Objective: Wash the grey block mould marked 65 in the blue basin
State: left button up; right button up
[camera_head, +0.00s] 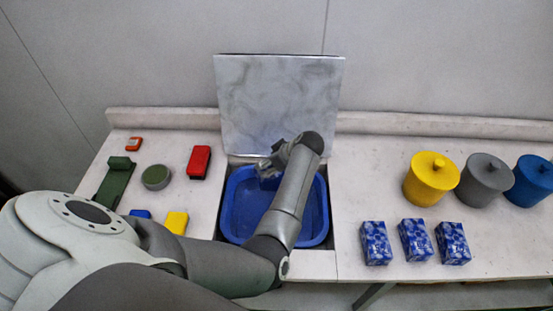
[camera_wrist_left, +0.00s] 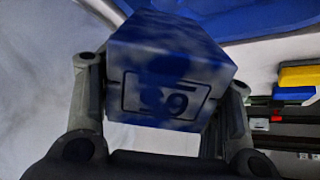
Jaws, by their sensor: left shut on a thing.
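The blue basin (camera_head: 232,222) is set into the counter in the head view. My left gripper (camera_head: 272,163) is over the back part of the basin. It is shut on a block mould (camera_wrist_left: 165,60), with one finger on each side. The block looks bluish grey in the shade. The raised mark on its face reads like 59, which fits 65 upside down. In the head view the block is mostly hidden by the gripper. I cannot tell whether it touches the basin or any water. My right gripper is not in view.
A tilted grey panel (camera_head: 280,105) stands behind the basin. Left are red (camera_head: 199,162), yellow (camera_head: 176,222) and blue (camera_head: 141,213) blocks, a round green-topped piece (camera_head: 156,177) and a green holder (camera_head: 117,183). Right are yellow (camera_head: 431,180), grey (camera_head: 484,182) and blue (camera_head: 533,180) lidded pots and patterned boxes (camera_head: 414,240).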

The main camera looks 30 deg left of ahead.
pick_arm(q)
jog(key=shift+w+d, duration=0.25)
jog(key=shift+d, duration=0.65)
jog(key=shift+a+f, duration=0.1)
jog(key=shift+f, duration=0.65)
notch_tip(320, 180, down, 2)
jog(key=shift+b, duration=0.45)
notch_tip(320, 180, down, 15)
jog(key=b, duration=1.6)
jog(key=shift+r, duration=0.1)
